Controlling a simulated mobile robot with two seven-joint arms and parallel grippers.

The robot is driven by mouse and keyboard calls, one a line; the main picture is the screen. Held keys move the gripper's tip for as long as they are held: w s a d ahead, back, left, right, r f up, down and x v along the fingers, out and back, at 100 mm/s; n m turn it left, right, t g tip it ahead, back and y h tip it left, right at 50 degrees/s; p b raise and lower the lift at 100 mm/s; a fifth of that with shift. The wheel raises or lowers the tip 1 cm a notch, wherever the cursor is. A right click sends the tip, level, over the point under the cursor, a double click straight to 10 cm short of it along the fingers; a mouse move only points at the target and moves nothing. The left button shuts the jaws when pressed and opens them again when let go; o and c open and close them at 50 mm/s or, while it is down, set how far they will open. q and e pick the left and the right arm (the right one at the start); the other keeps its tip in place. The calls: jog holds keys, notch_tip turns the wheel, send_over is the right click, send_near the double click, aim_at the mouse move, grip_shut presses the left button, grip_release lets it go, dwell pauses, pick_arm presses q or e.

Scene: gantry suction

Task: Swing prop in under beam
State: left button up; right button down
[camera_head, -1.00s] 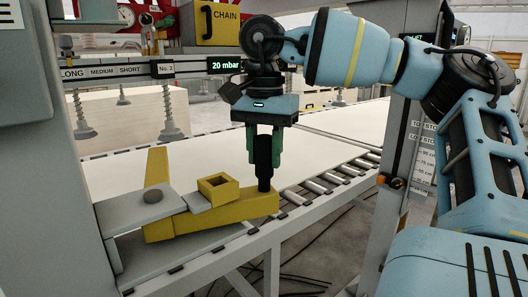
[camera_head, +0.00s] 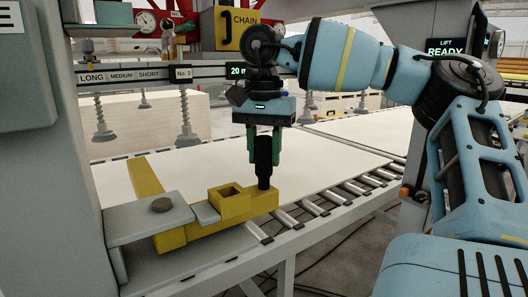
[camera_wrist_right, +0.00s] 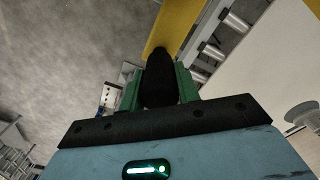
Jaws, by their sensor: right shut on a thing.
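The yellow prop (camera_head: 250,206) is a long arm with a square open socket on top, and it turns at a grey bracket (camera_head: 130,223) with a dark round pin. A yellow tail sticks out behind the bracket. A black upright handle (camera_head: 264,178) stands at the prop's right end. My right gripper (camera_head: 264,152) is shut on this handle with its green fingers either side, as the right wrist view also shows (camera_wrist_right: 160,82). The beam (camera_head: 130,76) with hanging suction cups is above and behind the prop. The prop's socket is in front of it. My left gripper is out of view.
A white sheet (camera_head: 225,170) lies on the roller conveyor (camera_head: 345,188) behind the prop. A grey post (camera_head: 65,150) stands at the left. A yellow CHAIN box (camera_head: 236,27) hangs at the back. The lift sign (camera_head: 450,46) reads READY.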

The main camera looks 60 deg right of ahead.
jog(key=shift+r, duration=0.2)
jog(key=c, duration=1.3)
grip_release()
jog(key=shift+w, duration=0.1)
jog(key=shift+o, duration=1.4)
jog(key=shift+f, duration=0.1)
notch_tip(320, 180, up, 7)
jog(key=shift+f, duration=0.1)
jog(key=shift+r, duration=0.5)
